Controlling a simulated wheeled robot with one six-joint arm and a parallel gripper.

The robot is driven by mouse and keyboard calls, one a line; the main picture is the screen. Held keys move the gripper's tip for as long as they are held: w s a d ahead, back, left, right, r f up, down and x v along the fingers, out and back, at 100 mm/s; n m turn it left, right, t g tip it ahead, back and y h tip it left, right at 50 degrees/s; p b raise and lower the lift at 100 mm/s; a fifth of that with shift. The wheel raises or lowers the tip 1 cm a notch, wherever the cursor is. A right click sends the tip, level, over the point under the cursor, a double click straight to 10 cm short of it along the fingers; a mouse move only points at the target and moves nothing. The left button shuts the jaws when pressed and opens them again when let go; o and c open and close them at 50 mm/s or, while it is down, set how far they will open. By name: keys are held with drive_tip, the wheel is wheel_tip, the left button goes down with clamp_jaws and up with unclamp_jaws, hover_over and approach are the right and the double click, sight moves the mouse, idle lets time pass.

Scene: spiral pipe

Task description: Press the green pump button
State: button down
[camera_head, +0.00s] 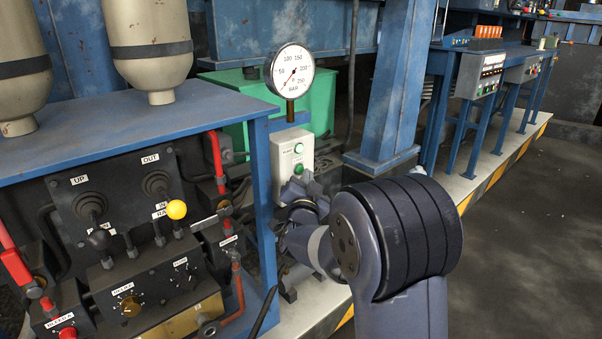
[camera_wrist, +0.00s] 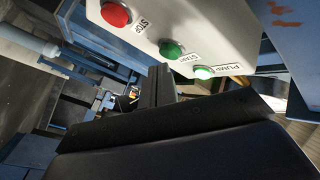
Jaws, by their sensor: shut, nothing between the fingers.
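A white control box (camera_head: 292,158) stands on the blue frame below the gauge. It also shows close up in the wrist view (camera_wrist: 205,25). There it carries a green button labelled START (camera_wrist: 172,50), a bright green one labelled PUMP (camera_wrist: 203,72) and a red STOP button (camera_wrist: 115,14). In the head view the bright green one (camera_head: 299,148) sits above the darker green one (camera_head: 299,169); my gripper hides the box's lower part. My gripper (camera_wrist: 162,72) is shut and empty, its tips just below the START button in the wrist view. I cannot tell whether it touches.
A pressure gauge (camera_head: 290,70) rises above the box. A lever panel with a yellow knob (camera_head: 176,209) is at the left. A green tank (camera_head: 245,95) and a blue column (camera_head: 385,85) stand behind. Open floor (camera_head: 545,230) lies at the right.

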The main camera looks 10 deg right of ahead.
drive_tip(key=shift+s+d, duration=0.15)
drive_tip(key=shift+s, duration=0.05)
drive_tip(key=s+d, duration=0.1)
drive_tip(key=s+b, duration=0.1)
drive_tip(key=s, duration=0.1)
drive_tip(key=s+d+b, duration=0.1)
drive_tip(key=shift+s+d, duration=0.15)
drive_tip(key=shift+d, duration=0.2)
idle(0.7)
drive_tip(key=s+d, duration=0.1)
drive_tip(key=s+d+p, duration=0.1)
drive_tip(key=s, duration=0.1)
drive_tip(key=shift+s, duration=0.15)
idle(0.6)
